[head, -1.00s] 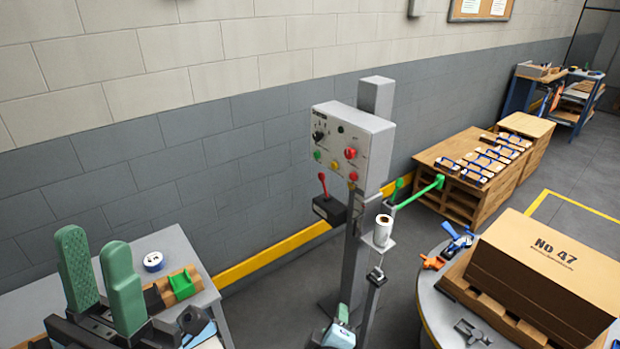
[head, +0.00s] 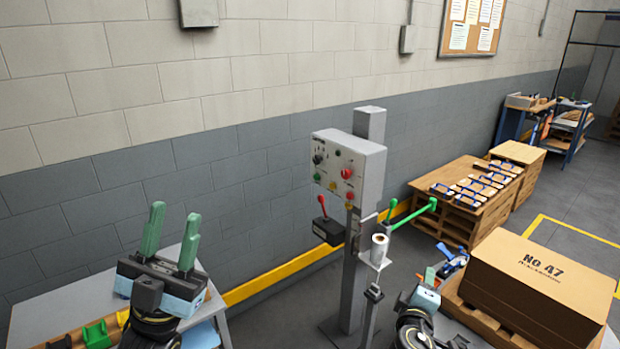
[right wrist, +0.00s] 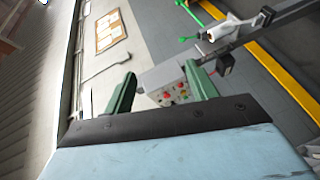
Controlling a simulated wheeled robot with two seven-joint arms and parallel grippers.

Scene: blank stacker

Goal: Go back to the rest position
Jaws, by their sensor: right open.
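My left gripper (head: 174,213) is at the lower left of the head view. Its two green fingers point up, spread apart with nothing between them, in front of the grey wall and over the grey table (head: 60,289). My right gripper (head: 430,277) shows small at the bottom of the head view, between the post and the carton. In the right wrist view its green fingers (right wrist: 160,70) stand wide apart and empty, with the control box (right wrist: 172,92) seen beyond them.
A control box (head: 349,165) on a grey post stands in the middle, with a white roll (head: 379,249) and a green-tipped arm (head: 411,214) on it. A carton marked No 47 (head: 540,285) sits on a pallet at the right. Pallets with blue-handled items (head: 478,187) stand behind.

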